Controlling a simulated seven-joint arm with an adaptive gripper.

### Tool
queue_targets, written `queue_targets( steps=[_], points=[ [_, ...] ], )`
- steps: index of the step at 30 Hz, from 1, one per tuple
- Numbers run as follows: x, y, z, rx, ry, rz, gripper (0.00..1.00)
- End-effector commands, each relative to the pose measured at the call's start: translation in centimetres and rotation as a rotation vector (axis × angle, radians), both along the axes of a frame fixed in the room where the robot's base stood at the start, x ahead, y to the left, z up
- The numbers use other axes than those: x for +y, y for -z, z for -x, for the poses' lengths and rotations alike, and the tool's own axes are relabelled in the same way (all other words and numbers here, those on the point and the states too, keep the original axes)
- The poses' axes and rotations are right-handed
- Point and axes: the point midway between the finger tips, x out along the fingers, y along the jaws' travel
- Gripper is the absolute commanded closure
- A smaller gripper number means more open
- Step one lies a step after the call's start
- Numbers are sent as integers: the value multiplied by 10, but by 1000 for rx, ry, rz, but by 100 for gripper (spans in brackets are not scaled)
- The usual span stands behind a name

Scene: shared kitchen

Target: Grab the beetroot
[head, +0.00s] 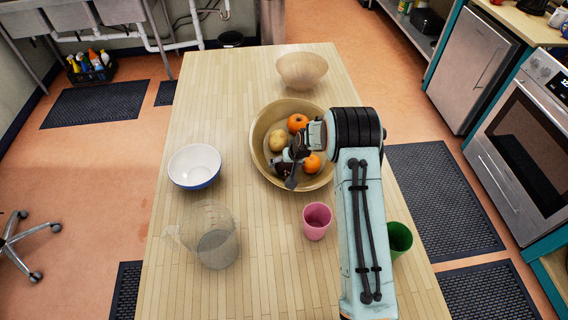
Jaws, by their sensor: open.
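The large tan bowl (258,135) stands on the wooden table and holds several pieces of produce. A dark, reddish-brown round thing (280,170), which looks like the beetroot, sits low at the bowl's left-front side, partly hidden by my gripper. My gripper (286,166) is over the bowl, reaching in from the right, with its fingers open around or just above this dark thing. I cannot tell whether they touch it. Two orange fruits (297,122) and a yellowish potato-like item (277,141) lie in the same bowl.
A light wooden bowl (302,69) stands behind. A white-and-blue bowl (194,165) and a clear pitcher (213,240) are at the left. A pink cup (316,220) stands in front, and a green cup (399,238) is right of my arm. The table's back left is clear.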

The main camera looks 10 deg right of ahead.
Motion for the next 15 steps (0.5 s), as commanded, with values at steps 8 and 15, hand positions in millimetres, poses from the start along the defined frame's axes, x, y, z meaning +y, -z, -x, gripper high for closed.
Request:
queue_targets(
  steps=[8, 15],
  points=[
    [2, 6, -3, -1, 0, 0, 28],
    [2, 6, -2, 0, 0, 0, 81]
  ],
)
